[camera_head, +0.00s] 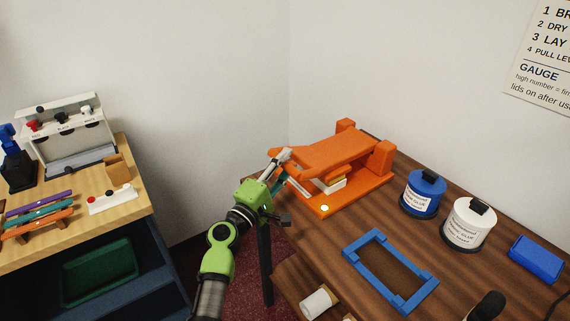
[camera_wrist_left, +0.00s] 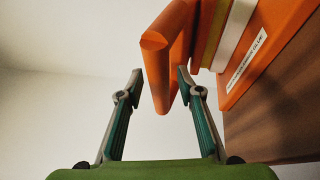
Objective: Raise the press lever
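The orange press (camera_head: 335,152) stands at the back left of the dark wooden table, with a stack of pale and coloured layers (camera_head: 330,184) inside it. My left gripper (camera_head: 284,168) is at the press's left side and partly covers it. In the left wrist view, its two teal-and-grey fingers (camera_wrist_left: 160,82) are apart. The rounded end of an orange bar, apparently the press lever (camera_wrist_left: 158,75), reaches down between the fingertips. A gap shows on its left; on the right the finger is very close, and I cannot tell whether they touch. My right gripper is not in view.
A blue frame (camera_head: 352,246) lies in front of the press. A blue pot (camera_head: 424,196), a white pot (camera_head: 468,226) and a blue block (camera_head: 537,261) stand to the right. A lighter counter (camera_head: 130,207) stands left.

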